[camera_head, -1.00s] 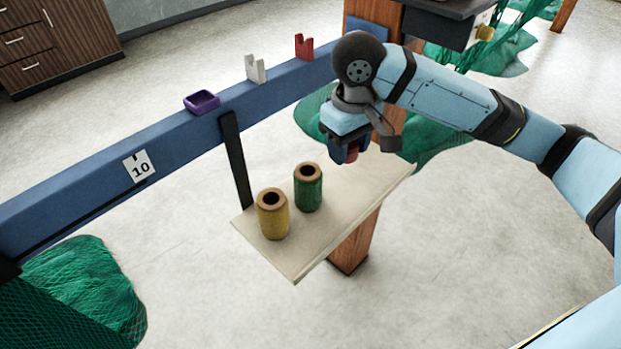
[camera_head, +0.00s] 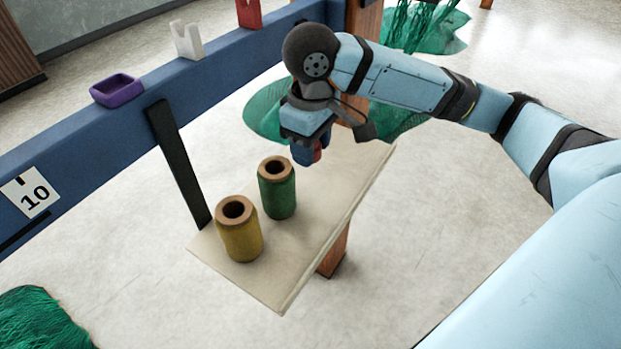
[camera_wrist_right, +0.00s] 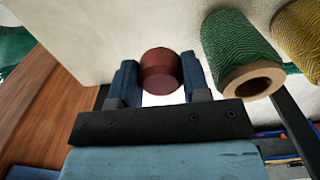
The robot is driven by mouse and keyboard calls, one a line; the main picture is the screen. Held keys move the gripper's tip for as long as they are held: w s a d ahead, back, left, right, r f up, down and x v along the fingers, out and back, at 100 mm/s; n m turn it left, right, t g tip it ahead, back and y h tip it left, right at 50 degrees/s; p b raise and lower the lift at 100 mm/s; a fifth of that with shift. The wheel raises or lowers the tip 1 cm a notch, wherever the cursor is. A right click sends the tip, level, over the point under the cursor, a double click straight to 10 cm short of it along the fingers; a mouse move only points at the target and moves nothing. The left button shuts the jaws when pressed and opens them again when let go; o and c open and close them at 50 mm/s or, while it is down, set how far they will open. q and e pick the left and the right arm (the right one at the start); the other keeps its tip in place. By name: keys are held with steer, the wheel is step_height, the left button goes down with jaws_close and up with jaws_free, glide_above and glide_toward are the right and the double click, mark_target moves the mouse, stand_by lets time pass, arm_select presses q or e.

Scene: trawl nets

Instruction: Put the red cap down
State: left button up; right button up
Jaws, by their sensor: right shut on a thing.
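The red cap (camera_wrist_right: 160,72) is a short, dark red cylinder between the two blue fingers of my right gripper (camera_wrist_right: 158,82) in the right wrist view. In the head view my right gripper (camera_head: 310,148) is over the far part of the pale shelf board (camera_head: 310,255), beyond the green spool, and a sliver of the cap (camera_head: 317,152) shows at its fingers. The gripper is shut on the cap. I cannot tell whether the cap touches the board. My left gripper is not in view.
A green twine spool (camera_head: 278,193) and a yellow one (camera_head: 240,238) stand upright on the board, the green one close to my right gripper. A blue rail (camera_head: 135,125) runs behind, carrying a purple tray (camera_head: 117,92), a white notched holder (camera_head: 186,44) and a red one (camera_head: 249,14).

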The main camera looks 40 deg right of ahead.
mark_target(311, 183)
step_height(311, 183, down, 2)
steer(key=shift+f, duration=0.1)
step_height(311, 183, down, 4)
steer(key=shift+b, duration=0.75)
steer(key=shift+f, duration=0.25)
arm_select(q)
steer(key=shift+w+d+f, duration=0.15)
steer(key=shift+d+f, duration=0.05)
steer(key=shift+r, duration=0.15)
arm_select(e)
steer(key=o, duration=0.9)
steer(key=shift+f, duration=0.1)
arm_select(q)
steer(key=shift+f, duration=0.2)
